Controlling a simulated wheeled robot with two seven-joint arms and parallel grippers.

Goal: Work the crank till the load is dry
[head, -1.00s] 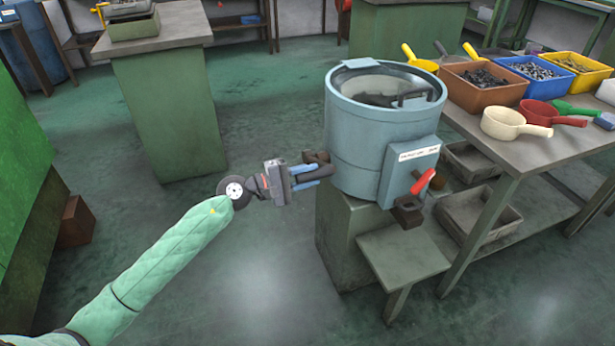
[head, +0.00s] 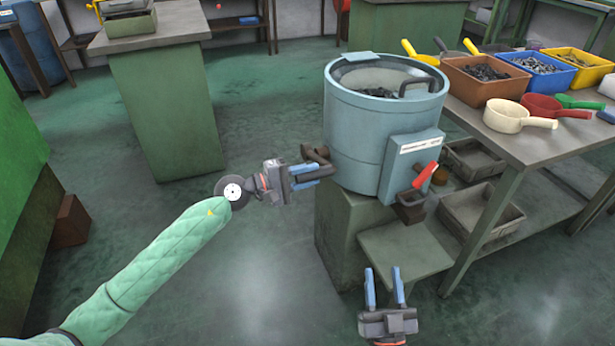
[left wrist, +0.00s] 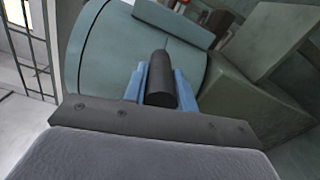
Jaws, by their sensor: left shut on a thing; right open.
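The blue-grey drum machine (head: 352,135) stands on a green pedestal, with its round top open. A grey basket rim and a dark curved piece (head: 415,82) show inside; I cannot tell how wet the load is. The crank's dark arm (head: 316,153) sticks out on the drum's left side. My left gripper (head: 310,174) is shut on the crank's dark cylindrical handle, and in the left wrist view its blue fingers flank the handle (left wrist: 161,78). My right gripper (head: 384,287) is open and empty, low in front of the machine. A red lever (head: 425,174) sits on the machine's front box.
The workbench (head: 520,148) on the right carries an orange-brown bin (head: 488,91), blue and yellow bins of parts, and several scoops. Grey trays (head: 478,212) lie on its lower shelf. A low green stand (head: 405,240) juts out below the spout. Floor left of the machine is clear.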

